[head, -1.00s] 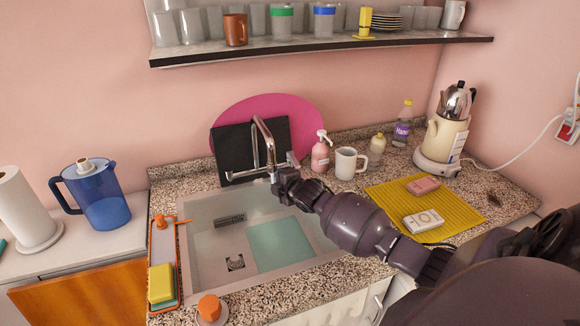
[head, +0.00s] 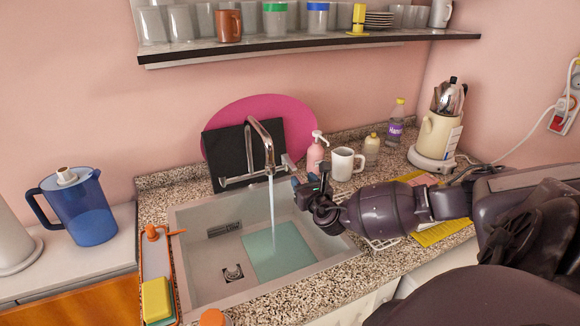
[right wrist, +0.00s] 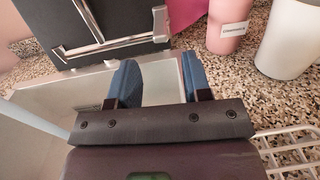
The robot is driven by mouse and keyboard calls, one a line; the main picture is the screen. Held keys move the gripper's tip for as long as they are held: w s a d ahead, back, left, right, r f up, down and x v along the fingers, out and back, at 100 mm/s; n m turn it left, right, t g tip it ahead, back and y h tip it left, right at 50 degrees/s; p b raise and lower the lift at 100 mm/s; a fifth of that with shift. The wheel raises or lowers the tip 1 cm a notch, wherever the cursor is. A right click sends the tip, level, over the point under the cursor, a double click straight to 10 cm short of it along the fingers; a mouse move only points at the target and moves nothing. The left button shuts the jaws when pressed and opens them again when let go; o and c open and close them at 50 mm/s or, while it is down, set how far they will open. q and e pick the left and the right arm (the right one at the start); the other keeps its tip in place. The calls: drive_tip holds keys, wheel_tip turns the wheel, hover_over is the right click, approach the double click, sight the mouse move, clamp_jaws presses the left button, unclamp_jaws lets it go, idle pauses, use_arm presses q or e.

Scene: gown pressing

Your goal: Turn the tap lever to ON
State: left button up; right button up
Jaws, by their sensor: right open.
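The chrome tap (head: 262,138) stands at the back of the white sink (head: 205,250), and a stream of water (head: 272,203) runs from its spout into the basin. The tap's lever (head: 288,163) is at the right end of its horizontal bar. My right gripper (head: 308,182) is right of the tap and water, over the sink's right edge, apart from the lever. In the right wrist view its two blue fingers (right wrist: 158,80) are spread with nothing between them, and the tap's chrome bar (right wrist: 105,46) lies beyond them. My left gripper is out of view.
A pink soap bottle (head: 315,153) and a white mug (head: 345,163) stand close behind my right gripper. A white wire rack (right wrist: 292,150) is below right of it. A black board (head: 225,150) leans behind the tap. The shelf (head: 300,48) hangs above.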

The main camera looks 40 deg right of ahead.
sight(295, 170)
drive_tip(key=b+x, duration=0.1)
drive_tip(key=x, duration=0.8)
drive_tip(key=shift+w+d, duration=0.1)
drive_tip(key=shift+w, duration=0.15)
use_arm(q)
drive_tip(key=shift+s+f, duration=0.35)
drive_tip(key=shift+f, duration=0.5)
use_arm(e)
drive_tip(key=shift+c, duration=0.5)
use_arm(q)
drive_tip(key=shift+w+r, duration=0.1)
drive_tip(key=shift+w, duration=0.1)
use_arm(e)
clamp_jaws()
